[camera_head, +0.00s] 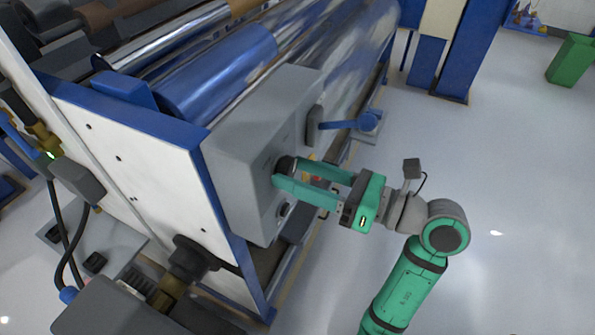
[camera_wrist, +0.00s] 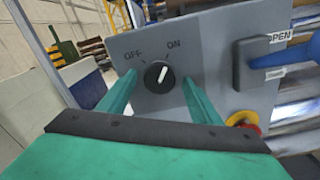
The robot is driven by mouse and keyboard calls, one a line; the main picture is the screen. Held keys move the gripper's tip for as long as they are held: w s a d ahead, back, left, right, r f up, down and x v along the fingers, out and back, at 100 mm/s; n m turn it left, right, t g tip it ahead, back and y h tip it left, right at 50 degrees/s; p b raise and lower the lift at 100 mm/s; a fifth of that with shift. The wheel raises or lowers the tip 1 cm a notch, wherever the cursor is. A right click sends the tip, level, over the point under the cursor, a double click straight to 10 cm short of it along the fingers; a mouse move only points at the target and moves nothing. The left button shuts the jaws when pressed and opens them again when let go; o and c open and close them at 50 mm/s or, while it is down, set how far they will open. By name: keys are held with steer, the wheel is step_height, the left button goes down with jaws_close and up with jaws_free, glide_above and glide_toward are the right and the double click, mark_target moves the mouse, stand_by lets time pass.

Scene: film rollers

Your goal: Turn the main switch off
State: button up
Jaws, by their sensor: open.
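The main switch is a round black knob (camera_wrist: 158,77) with a white pointer, on the face of a grey control box (camera_wrist: 215,40). Labels OFF and ON sit above it, and the pointer tilts up and right towards ON. The grey box also shows in the head view (camera_head: 235,150). My gripper (camera_head: 282,173) is open at the box face. In the wrist view its green fingers stand left and right of the knob, with gaps visible on both sides. Whether the fingertips touch the box face, I cannot tell.
A red emergency button with a yellow ring (camera_wrist: 244,122) sits right of and below the knob. A blue lever (camera_wrist: 287,56) beside an OPEN label is further right. Large shiny rollers (camera_head: 220,75) lie behind the box.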

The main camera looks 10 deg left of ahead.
steer(key=shift+a, duration=0.2)
steer(key=shift+a, duration=0.1)
steer(key=c, duration=1)
steer(key=shift+s, duration=0.1)
steer(key=shift+c, duration=0.2)
